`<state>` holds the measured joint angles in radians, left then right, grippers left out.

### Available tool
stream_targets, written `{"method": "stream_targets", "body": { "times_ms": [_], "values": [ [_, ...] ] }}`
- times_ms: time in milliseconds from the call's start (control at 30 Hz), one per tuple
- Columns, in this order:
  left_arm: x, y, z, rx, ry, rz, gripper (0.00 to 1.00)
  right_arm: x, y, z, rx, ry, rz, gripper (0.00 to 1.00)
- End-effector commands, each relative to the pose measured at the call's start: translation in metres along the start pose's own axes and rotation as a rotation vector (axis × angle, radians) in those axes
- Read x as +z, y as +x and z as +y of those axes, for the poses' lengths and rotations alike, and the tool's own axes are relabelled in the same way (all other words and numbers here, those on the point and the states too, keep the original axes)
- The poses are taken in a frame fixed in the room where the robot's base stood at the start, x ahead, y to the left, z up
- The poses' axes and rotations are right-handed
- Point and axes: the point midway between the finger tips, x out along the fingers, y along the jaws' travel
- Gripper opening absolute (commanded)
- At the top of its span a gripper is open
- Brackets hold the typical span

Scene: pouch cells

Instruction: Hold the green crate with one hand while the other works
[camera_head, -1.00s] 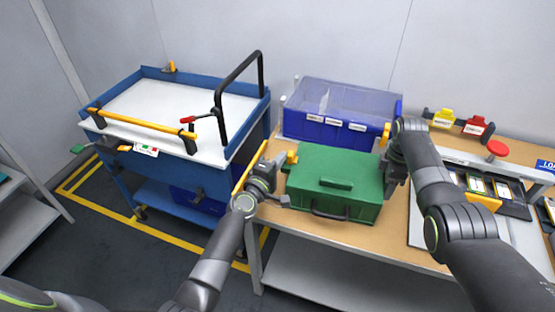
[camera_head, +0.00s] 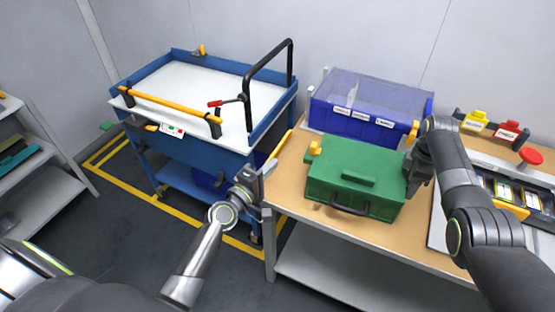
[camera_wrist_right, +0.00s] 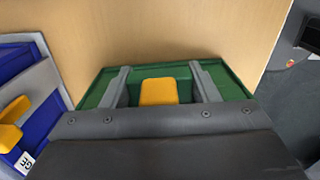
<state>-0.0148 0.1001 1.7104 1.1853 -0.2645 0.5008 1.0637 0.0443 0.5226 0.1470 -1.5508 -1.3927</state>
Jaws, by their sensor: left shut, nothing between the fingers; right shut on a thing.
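The green crate (camera_head: 330,183) stands closed on the wooden bench. It has a green lid grip, a dark front handle (camera_head: 350,209) and a yellow latch (camera_head: 315,148) at its left end. My right gripper (camera_head: 413,178) is at the crate's right end. In the right wrist view its two grey fingers (camera_wrist_right: 165,85) are either side of the crate's other yellow latch (camera_wrist_right: 158,91), and it is shut on that latch. My left gripper (camera_head: 262,176) is shut and empty, left of the crate near the bench's left edge, apart from the crate.
A blue bin (camera_head: 350,126) with a clear lid stands behind the crate. A blue trolley (camera_head: 195,148) with a white top and a black push bar is at left. The bench top (camera_head: 300,155) is bare left of the crate. A red button (camera_head: 530,156) is at right.

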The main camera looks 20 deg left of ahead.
Motion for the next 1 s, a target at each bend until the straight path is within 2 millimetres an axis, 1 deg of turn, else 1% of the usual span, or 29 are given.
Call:
{"method": "stream_targets", "body": {
  "times_ms": [100, 433, 467, 633, 667, 900, 1000],
  "values": [
    [0.0001, -0.0030, 0.0008, 0.001, 0.001, 0.000, 0.00, 0.0000, -0.0007, 0.0004, 0.001, 0.000, 0.001, 0.17],
    [0.0001, -0.0030, 0.0006, 0.001, 0.000, 0.000, 0.00, 0.0002, -0.0008, 0.0005, 0.001, 0.001, 0.000, 0.17],
    [0.0001, -0.0030, 0.0006, 0.001, 0.000, 0.000, 0.00, 0.0003, -0.0008, 0.0005, 0.001, 0.001, 0.000, 0.56],
    [0.0002, -0.0029, 0.0005, 0.001, 0.000, 0.000, 0.00, 0.0003, -0.0008, 0.0005, 0.001, 0.001, 0.000, 0.78],
    [0.0002, -0.0029, 0.0005, 0.001, 0.000, 0.000, 0.00, 0.0003, -0.0007, 0.0004, 0.001, 0.001, 0.000, 0.80],
    [0.0002, -0.0028, 0.0005, 0.001, 0.000, 0.000, 0.00, 0.0003, -0.0006, 0.0003, 0.001, 0.001, 0.000, 0.80],
    [0.0002, -0.0028, 0.0005, 0.001, 0.000, 0.000, 0.00, 0.0003, -0.0037, 0.0007, 0.002, 0.001, 0.000, 0.80]
  ]
}}
